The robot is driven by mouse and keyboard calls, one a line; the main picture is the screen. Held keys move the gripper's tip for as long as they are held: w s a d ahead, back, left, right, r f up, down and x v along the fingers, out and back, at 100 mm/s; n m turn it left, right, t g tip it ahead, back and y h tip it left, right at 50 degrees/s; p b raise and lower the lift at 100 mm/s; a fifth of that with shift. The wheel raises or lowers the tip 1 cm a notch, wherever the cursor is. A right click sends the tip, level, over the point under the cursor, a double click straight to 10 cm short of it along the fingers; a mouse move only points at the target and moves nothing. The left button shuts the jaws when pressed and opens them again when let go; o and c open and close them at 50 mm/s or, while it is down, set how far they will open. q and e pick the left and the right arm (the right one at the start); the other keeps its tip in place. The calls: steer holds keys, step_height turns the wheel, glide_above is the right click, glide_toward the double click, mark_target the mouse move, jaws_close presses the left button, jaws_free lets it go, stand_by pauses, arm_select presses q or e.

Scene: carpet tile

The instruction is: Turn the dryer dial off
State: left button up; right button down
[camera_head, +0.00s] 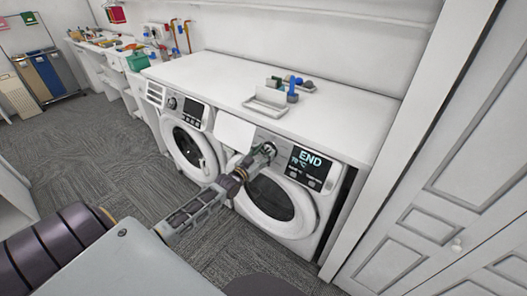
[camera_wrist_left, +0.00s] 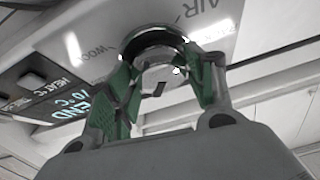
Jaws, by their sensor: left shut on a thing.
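The dryer (camera_head: 305,222) is the right-hand white machine under the counter, with a round dark door. Its dark display (camera_head: 309,168) reads END and 70 °C, and it also shows in the left wrist view (camera_wrist_left: 72,112). The dial (camera_wrist_left: 158,68) is a round metallic knob in a dark ring, with WOOL and AIR printed beside it. My left gripper (camera_head: 265,152) is at the dryer's control panel. In the left wrist view its green-padded fingers (camera_wrist_left: 162,76) are shut on the dial from both sides. They hide part of the dial in the head view.
A second white machine (camera_head: 190,150) stands left of the dryer. The white counter (camera_head: 330,117) above holds a white tray (camera_head: 268,103) and small blue and green items. A white panelled door (camera_head: 440,215) stands at right. Carpet (camera_head: 85,160) at left is mostly clear.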

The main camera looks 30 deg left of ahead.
arm_select(q)
steer(key=shift+n+y+p, duration=0.4)
steer(key=shift+n+p, duration=0.4)
steer(key=shift+n, duration=0.2)
steer(key=shift+d+r+n+y+p, duration=0.1)
steer(key=shift+n+y+p, duration=0.3)
steer(key=shift+n+p, duration=0.2)
steer(key=shift+n+y+p, duration=0.4)
steer(key=shift+n+p, duration=0.45)
steer(key=shift+n, duration=0.05)
steer(key=shift+d+n+g+y+p, duration=0.1)
steer(key=shift+n+g+y+p, duration=0.2)
steer(key=shift+n+p, duration=0.3)
steer(key=shift+n+y+p, duration=0.5)
steer(key=shift+n+p, duration=0.2)
steer(key=shift+n, duration=0.1)
arm_select(e)
step_height(320, 180, up, 8)
steer(key=a, duration=0.2)
steer(key=shift+w, duration=0.25)
steer(key=shift+d, duration=0.1)
